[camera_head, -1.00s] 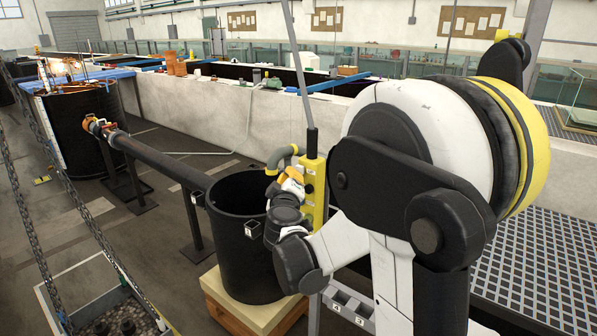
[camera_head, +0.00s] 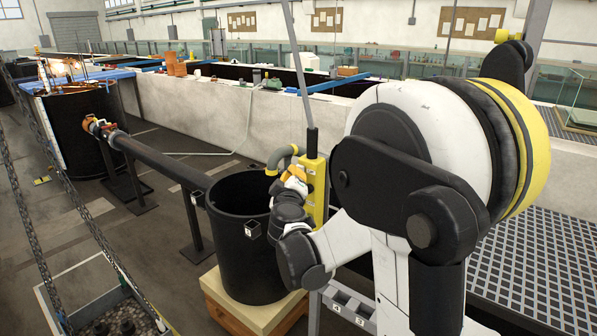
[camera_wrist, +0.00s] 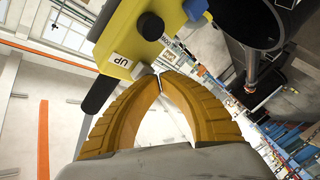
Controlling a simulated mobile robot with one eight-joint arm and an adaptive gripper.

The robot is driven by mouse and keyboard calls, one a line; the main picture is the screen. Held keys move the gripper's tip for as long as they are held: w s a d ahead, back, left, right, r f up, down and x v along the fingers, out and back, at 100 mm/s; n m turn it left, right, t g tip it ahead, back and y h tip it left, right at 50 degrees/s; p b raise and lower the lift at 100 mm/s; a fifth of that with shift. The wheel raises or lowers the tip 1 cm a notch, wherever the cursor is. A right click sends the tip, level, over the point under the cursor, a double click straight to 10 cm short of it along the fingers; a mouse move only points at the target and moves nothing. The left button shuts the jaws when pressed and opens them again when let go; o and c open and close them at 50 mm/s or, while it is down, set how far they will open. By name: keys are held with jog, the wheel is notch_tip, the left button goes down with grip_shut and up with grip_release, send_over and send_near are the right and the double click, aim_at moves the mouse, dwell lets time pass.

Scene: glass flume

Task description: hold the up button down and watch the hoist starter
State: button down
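The yellow hoist pendant (camera_head: 315,187) hangs upright on its cable in the middle of the head view. In the wrist view its yellow body (camera_wrist: 125,36) fills the upper middle, with a white UP label (camera_wrist: 121,60) and a black round button (camera_wrist: 150,26). The tips are close to the pendant's lower edge; contact is unclear. I cannot identify the hoist starter.
A black tub (camera_head: 245,255) on a wooden block (camera_head: 255,312) stands just left of the pendant, with a dark pipe (camera_head: 160,158) leading to it. Chains (camera_head: 50,170) hang at the left. A grating (camera_head: 540,250) lies at the right.

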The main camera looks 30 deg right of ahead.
jog(key=shift+w+d, duration=0.2)
jog(key=shift+d, duration=0.25)
dwell(2.5)
jog(key=shift+a, duration=0.1)
dwell(1.6)
jog(key=shift+s+a, duration=0.2)
jog(key=shift+a, duration=0.25)
jog(key=shift+s+a, duration=0.2)
jog(key=shift+a, duration=0.25)
jog(key=shift+a, duration=0.1)
jog(key=shift+s+a, duration=0.3)
jog(key=shift+a, duration=0.45)
jog(key=shift+s+a, duration=0.25)
jog(key=shift+a, duration=0.5)
jog(key=shift+s+a, duration=0.3)
jog(key=shift+a, duration=0.45)
